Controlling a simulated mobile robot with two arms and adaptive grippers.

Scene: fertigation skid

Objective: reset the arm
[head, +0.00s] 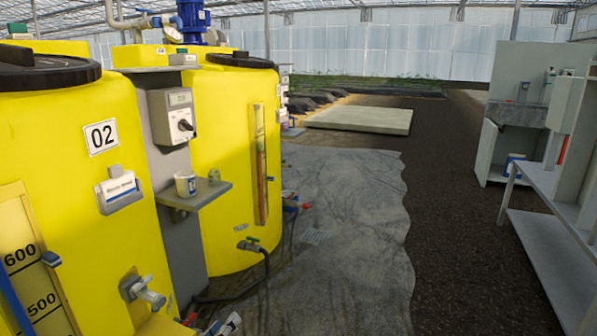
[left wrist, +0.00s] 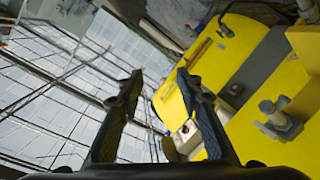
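My left gripper (left wrist: 158,77) shows in the left wrist view with its two dark fingers spread apart. Nothing is between the fingertips, so it is open and empty. Yellow tanks lie beyond and to the right of the fingers, and the roof glazing is to the left. A grey tap (left wrist: 278,116) on the nearer tank is to the right of the fingers, apart from them. In the head view I cannot make out the left gripper for certain. My right arm and gripper are in neither view.
The yellow tank marked 02 (head: 80,220) stands close on the left, its tap (head: 145,291) sticking out. A second yellow tank (head: 225,150) stands behind. A shelf (head: 205,196) between them holds a small tub (head: 185,184). A grey bench (head: 550,232) stands right. The floor mat (head: 345,235) is mostly clear.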

